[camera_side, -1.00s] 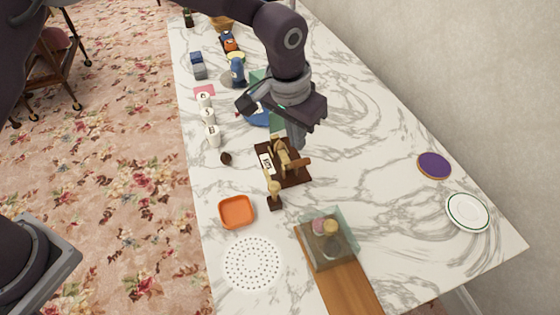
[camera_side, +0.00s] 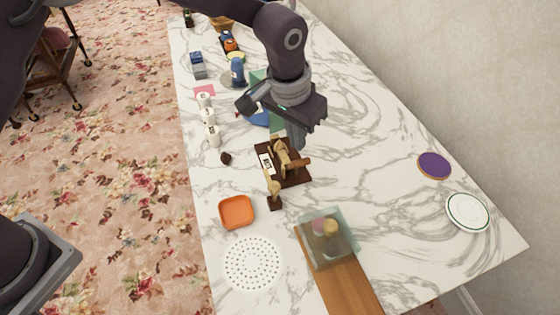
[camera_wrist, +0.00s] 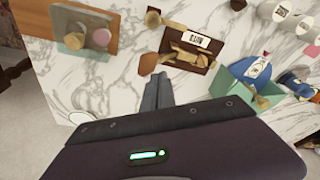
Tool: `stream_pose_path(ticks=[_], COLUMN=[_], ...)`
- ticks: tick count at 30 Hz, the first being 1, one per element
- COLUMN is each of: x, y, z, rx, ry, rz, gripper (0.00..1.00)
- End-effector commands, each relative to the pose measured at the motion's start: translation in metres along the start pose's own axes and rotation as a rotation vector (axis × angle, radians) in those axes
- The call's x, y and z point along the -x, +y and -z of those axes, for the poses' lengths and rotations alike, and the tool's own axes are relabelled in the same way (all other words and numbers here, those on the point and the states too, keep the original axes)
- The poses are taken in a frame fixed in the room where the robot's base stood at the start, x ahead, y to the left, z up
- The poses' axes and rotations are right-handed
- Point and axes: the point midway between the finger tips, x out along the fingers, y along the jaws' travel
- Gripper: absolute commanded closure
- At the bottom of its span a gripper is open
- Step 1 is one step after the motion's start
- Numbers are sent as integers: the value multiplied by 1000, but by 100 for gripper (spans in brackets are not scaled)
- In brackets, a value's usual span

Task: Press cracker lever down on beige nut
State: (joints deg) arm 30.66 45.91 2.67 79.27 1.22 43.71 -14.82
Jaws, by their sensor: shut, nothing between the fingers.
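The cracker is a wooden device on a dark brown base (camera_side: 297,181) with a white label, in the middle of the table. Its tan wooden lever parts (camera_side: 283,158) lie over the base. The cracker also shows in the wrist view (camera_wrist: 208,60), just beyond my fingertips. I cannot pick out the beige nut among the tan parts. My gripper (camera_side: 297,146) is shut and empty, pointing down at the cracker's far side. It also shows in the wrist view (camera_wrist: 158,78). I cannot tell whether the fingertips touch the lever.
A tan knob on a dark block (camera_side: 275,203) stands at the cracker's near side. An orange dish (camera_side: 237,212), a white perforated mat (camera_side: 251,263) and a clear box (camera_side: 340,238) on a wooden board (camera_side: 349,288) are nearer. White cylinders (camera_side: 211,132) stand left.

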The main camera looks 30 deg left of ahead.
Motion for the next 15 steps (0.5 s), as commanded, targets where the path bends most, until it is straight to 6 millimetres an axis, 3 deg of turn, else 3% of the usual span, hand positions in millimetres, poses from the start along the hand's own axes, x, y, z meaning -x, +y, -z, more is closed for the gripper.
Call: stream_pose_path(ticks=[15], x=[-11], y=[0], z=[-2], rx=[0], ry=[-2], rz=[0], gripper=[100])
